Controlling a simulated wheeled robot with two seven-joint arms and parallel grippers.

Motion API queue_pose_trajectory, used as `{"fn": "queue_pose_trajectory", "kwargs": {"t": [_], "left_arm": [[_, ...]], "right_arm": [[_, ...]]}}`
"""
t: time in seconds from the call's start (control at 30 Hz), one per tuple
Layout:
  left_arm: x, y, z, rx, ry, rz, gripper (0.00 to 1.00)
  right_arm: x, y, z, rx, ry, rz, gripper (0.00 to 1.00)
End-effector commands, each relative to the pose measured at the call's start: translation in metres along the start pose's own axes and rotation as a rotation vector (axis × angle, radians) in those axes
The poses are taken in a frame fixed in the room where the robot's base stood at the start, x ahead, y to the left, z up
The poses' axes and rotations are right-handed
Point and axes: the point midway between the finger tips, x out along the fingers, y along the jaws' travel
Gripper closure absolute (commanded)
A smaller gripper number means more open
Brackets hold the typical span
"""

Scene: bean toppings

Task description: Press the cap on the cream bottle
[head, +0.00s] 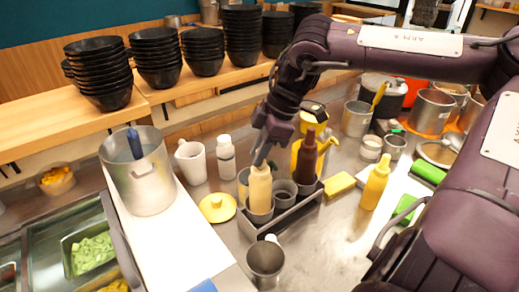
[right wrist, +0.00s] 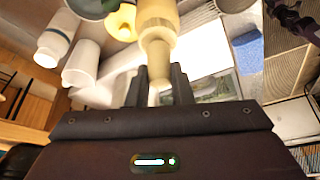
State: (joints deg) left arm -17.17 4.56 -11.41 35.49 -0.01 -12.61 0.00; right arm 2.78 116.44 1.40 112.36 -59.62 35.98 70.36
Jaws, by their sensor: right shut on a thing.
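The cream bottle (head: 260,190) stands upright in a cup of the grey holder (head: 292,212) in the head view. My right gripper (head: 262,158) comes down from above and is shut on the top of the cream bottle. In the right wrist view the fingers of my right gripper (right wrist: 159,88) sit on either side of the narrow tip of the cream bottle (right wrist: 157,22). The cap's exact seating is hard to make out between the fingers. My left gripper is not in view.
A dark brown bottle (head: 307,155) stands in the same holder. A yellow bottle (head: 374,186) stands to the right, and a yellow lid (head: 217,207) lies to the left. A steel cup (head: 266,264) stands in front. A large pot (head: 142,180) stands further left.

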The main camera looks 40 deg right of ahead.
Motion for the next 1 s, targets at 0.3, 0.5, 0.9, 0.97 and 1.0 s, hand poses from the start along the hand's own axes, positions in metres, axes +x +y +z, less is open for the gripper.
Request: {"fn": "queue_pose_trajectory", "kwargs": {"t": [0.3, 0.5, 0.9, 0.97, 1.0], "left_arm": [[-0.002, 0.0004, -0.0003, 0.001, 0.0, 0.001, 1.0], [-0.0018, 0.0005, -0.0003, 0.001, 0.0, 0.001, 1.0], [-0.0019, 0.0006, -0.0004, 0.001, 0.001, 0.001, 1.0], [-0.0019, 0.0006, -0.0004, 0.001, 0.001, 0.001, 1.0], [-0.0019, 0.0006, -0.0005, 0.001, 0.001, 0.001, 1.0]], "right_arm": [[0.0035, -0.0001, 0.0012, -0.001, 0.0, 0.0, 1.0], [0.0035, 0.0, 0.0013, 0.0, 0.0, 0.0, 0.7], [0.0035, 0.0001, 0.0013, 0.0, 0.0, 0.0, 0.43], [0.0035, 0.0001, 0.0013, 0.0, 0.0, 0.0, 0.35], [0.0035, 0.0001, 0.0013, 0.0, 0.0, 0.0, 0.33]]}}
